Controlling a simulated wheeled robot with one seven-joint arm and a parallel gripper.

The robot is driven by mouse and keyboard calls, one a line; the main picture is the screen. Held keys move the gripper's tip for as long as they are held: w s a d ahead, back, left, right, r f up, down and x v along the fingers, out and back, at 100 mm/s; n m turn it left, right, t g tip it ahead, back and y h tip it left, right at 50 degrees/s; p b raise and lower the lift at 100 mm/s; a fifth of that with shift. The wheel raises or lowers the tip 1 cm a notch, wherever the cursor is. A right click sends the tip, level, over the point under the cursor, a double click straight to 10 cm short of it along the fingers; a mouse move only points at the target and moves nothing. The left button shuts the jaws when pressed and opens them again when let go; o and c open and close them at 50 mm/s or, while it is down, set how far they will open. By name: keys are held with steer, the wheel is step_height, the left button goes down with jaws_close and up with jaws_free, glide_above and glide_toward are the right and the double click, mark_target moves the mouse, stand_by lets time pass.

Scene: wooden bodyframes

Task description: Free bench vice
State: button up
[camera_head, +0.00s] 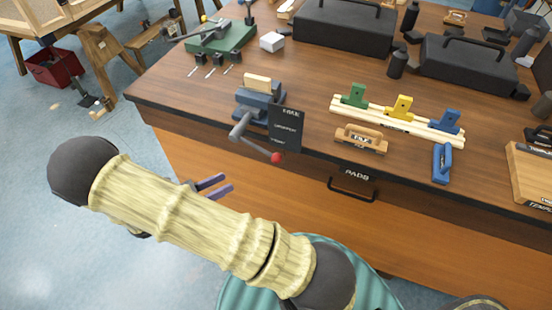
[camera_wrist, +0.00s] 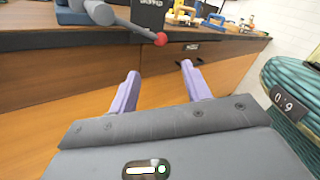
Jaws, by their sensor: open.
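The bench vice (camera_head: 258,100) is a blue-grey body at the bench's front edge, with a wooden block (camera_head: 257,83) at its top. Its grey handle (camera_head: 245,132) sticks out past the edge and ends in a red ball (camera_head: 277,158). A dark sign (camera_head: 286,128) stands at its right; its top word looks like "FREE". In the wrist view the handle (camera_wrist: 128,24) and red ball (camera_wrist: 160,39) are above and beyond my fingers. My gripper (camera_head: 222,184) is open and empty, in front of the bench and below the handle. Its two purple fingers (camera_wrist: 158,78) point toward the bench front.
The wooden bench (camera_head: 200,105) has a drawer handle (camera_head: 350,192) marked PADS. Green, yellow (camera_head: 400,107) and blue clamps stand on a pale rail, with a wooden level (camera_head: 361,139) before it. Black cases (camera_head: 345,27) stand behind. Open floor lies at left.

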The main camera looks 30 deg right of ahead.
mark_target(276, 157)
steer(key=shift+d, duration=0.1)
steer(key=d+p, duration=0.1)
steer(key=d, duration=0.7)
steer(key=d+p, duration=0.1)
steer(key=d, duration=0.7)
steer(key=shift+w+d, duration=0.2)
steer(key=shift+d, duration=0.05)
steer(key=shift+s+d, duration=0.15)
steer(key=shift+d, duration=0.35)
steer(key=shift+a, duration=0.1)
steer(key=shift+c, duration=0.5)
jaws_close()
